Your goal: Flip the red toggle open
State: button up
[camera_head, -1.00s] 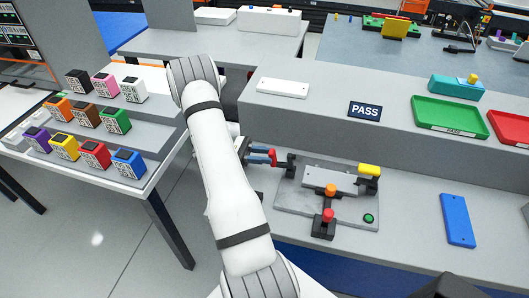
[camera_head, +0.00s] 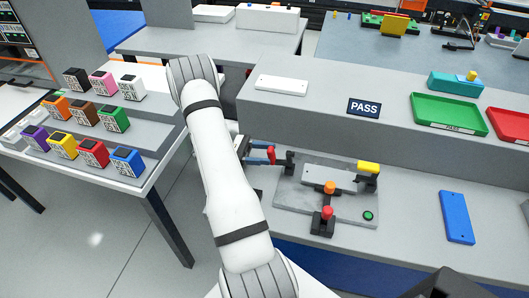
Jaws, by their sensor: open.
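A grey fixture plate (camera_head: 290,200) on the bench carries a pale block (camera_head: 318,178). On its left side is a black clamp (camera_head: 290,160), with a red handle-like piece (camera_head: 271,155) just left of it. A red knob (camera_head: 327,212) stands on a black base at the plate's front edge. My gripper (camera_head: 258,154) is open at the left end of the fixture, beside the red piece. My arm hides much of the gripper, so I cannot tell whether it touches the red piece.
An orange knob (camera_head: 330,187), a yellow handle (camera_head: 369,167) and a green button (camera_head: 368,215) are on the fixture. The raised grey shelf (camera_head: 330,110) stands behind it. A blue plate (camera_head: 457,217) lies to the right. Coloured cubes (camera_head: 94,153) are on the left table.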

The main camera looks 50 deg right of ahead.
jog(key=v, duration=0.6)
jog(key=shift+r, duration=0.3)
jog(key=p+v, duration=0.1)
jog(key=p, duration=0.1)
jog(key=shift+w+a+f+p, duration=0.1)
jog(key=shift+w+f+p, duration=0.1)
jog(key=shift+p, duration=0.15)
jog(key=shift+w+f, duration=0.15)
jog(key=shift+f, duration=0.05)
